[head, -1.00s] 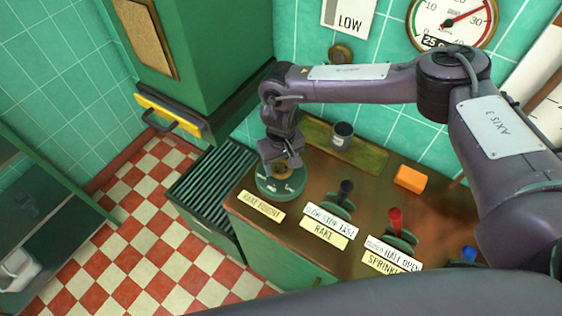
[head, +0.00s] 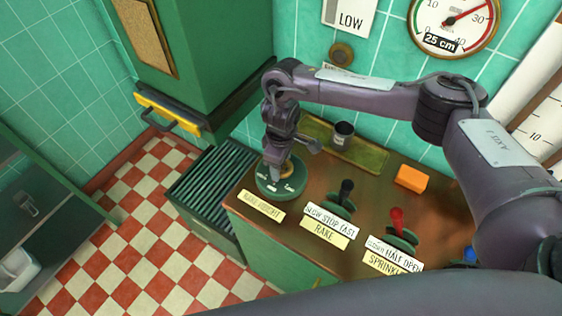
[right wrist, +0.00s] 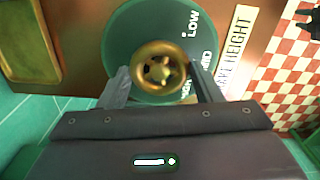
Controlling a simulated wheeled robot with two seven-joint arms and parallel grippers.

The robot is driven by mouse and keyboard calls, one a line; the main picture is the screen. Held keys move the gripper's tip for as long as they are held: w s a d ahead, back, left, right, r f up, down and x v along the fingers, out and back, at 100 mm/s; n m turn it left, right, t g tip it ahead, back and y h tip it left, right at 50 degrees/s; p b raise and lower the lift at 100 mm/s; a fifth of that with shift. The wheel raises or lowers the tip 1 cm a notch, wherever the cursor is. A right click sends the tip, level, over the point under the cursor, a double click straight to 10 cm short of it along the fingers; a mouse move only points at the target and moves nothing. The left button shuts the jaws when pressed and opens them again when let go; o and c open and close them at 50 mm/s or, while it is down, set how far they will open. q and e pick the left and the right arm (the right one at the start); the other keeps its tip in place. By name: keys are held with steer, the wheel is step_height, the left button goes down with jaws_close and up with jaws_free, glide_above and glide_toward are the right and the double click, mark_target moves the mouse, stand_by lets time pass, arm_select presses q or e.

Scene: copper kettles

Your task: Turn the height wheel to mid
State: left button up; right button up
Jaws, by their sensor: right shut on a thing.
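The height wheel (right wrist: 159,66) is a brass knob with dark recesses on a round green plate (right wrist: 122,45). The plate is lettered LOW and MID, with a third word partly hidden by a finger. It also shows in the head view as a green dial (head: 268,191), the brass mostly covered by my gripper. My right gripper (right wrist: 158,78) is shut on the wheel, one finger on each side; it comes down from above in the head view (head: 277,179). The setting of the wheel is unclear. My left gripper is not in view.
A RAKE lever (head: 346,190) and a red SPRINKLE lever (head: 396,217) stand right of the dial. An orange block (head: 411,179) and a dark cup (head: 343,133) sit behind. The wall gauge (head: 455,20) reads 25 cm. A slatted vent (head: 208,183) lies left.

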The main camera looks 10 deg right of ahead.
steer(key=shift+n, duration=0.6)
steer(key=o, duration=1)
step_height(320, 180, up, 8)
steer(key=shift+f, duration=0.1)
stand_by(0.4)
